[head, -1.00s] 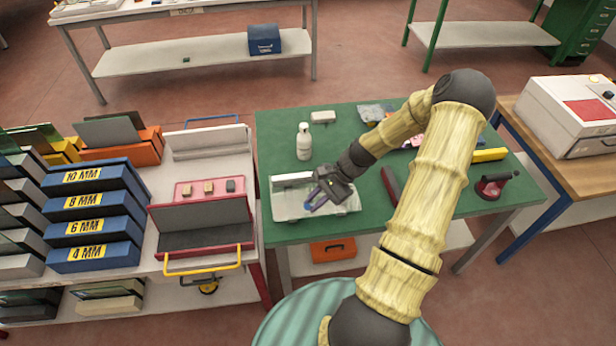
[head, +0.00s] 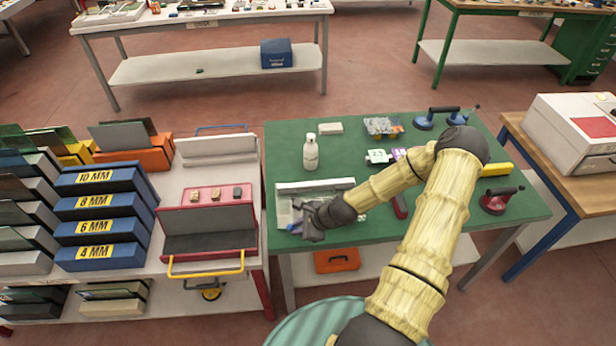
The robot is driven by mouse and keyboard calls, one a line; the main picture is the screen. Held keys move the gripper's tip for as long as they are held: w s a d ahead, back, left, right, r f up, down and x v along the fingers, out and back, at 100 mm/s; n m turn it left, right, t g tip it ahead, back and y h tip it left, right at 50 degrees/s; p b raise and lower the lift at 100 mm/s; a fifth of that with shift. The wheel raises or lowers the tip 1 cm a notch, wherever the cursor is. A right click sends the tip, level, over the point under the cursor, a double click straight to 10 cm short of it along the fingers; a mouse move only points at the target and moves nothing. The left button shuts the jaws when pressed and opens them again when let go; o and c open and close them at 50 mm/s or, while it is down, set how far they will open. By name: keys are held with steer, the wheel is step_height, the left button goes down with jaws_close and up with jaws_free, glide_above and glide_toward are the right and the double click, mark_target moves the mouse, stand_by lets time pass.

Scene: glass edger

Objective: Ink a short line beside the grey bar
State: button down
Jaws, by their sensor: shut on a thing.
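The grey bar (head: 316,186) lies along the far edge of a pale, clear sheet (head: 284,210) at the left end of the green table. My gripper (head: 300,222) is over the left part of the sheet, on the near side of the bar and apart from it. It is shut on a small blue thing that looks like a marker (head: 294,227). The gripper hides much of the marker, and I cannot tell whether its tip touches the sheet. My arm covers the sheet's right part. No ink line can be made out.
A white bottle (head: 310,153) stands behind the bar, with a pale block (head: 330,128) beyond it. A red suction cup tool (head: 498,200) and a yellow block (head: 497,169) are at the right of the green table (head: 285,150). A cart with a red case (head: 210,212) adjoins on the left.

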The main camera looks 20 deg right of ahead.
steer(key=a+m, duration=0.1)
steer(key=a+m+t+h, duration=0.1)
steer(key=a+f+m+h, duration=0.1)
steer(key=shift+w+f+m, duration=0.1)
steer(key=shift+w+m, duration=0.2)
steer(key=shift+w, duration=0.05)
steer(key=m+h, duration=0.1)
steer(key=a+m+h, duration=0.1)
steer(key=m, duration=0.1)
steer(key=m+t+h, duration=0.1)
steer(key=m, duration=0.1)
steer(key=shift+s+a+r+h, duration=0.15)
steer(key=shift+a+r+h, duration=0.15)
steer(key=shift+a, duration=0.05)
